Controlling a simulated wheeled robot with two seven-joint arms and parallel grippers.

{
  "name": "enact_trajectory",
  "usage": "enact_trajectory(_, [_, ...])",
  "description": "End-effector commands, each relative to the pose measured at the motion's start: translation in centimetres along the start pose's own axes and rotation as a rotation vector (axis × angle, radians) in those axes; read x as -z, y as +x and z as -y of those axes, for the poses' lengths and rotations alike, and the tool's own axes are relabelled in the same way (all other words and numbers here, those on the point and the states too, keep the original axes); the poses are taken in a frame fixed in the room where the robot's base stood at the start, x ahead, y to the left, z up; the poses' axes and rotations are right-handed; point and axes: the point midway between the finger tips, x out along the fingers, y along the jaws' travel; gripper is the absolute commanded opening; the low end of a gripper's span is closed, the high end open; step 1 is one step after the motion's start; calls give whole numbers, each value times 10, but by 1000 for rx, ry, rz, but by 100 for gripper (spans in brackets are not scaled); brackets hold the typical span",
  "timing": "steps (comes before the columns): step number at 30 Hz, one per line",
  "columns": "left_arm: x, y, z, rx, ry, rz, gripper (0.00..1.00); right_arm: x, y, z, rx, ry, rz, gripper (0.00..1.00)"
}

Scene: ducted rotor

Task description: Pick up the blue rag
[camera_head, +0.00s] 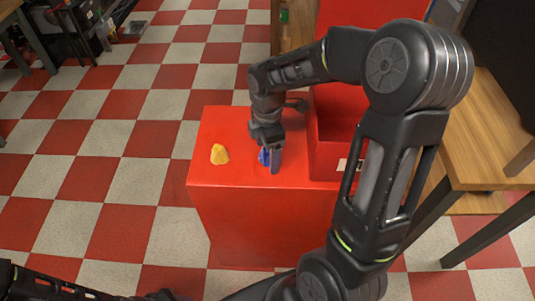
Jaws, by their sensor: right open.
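The blue rag (263,156) lies on the flat top of the red cabinet (225,177). Only a small part of it shows, because my right gripper (270,160) covers the rest. My right gripper points down right over the rag, with its fingers open around or just beside it; I cannot tell which. A yellow rag (219,154) lies crumpled on the same top, to the left of the blue one. Part of my left arm shows at the bottom left, but its gripper cannot be made out.
A raised red box part (328,158) stands right of the gripper on the cabinet. A wooden table (480,130) is at the right. The cabinet's left top is free around the yellow rag. Checkered floor lies open to the left.

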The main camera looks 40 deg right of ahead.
Motion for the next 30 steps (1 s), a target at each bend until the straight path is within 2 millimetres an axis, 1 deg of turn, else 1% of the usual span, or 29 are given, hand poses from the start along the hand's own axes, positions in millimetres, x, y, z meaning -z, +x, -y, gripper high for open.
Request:
enact_trajectory(2, [0,0,0,0,0,0,34,0,0,0,0,0,0,80])
enact_trajectory(4, [0,0,0,0,0,0,34,0,0,0,0,0,0,75])
enact_trajectory(26, [0,0,0,0,0,0,34,0,0,0,0,0,0,16])
enact_trajectory(30, [0,0,0,0,0,0,34,0,0,0,0,0,0,15])
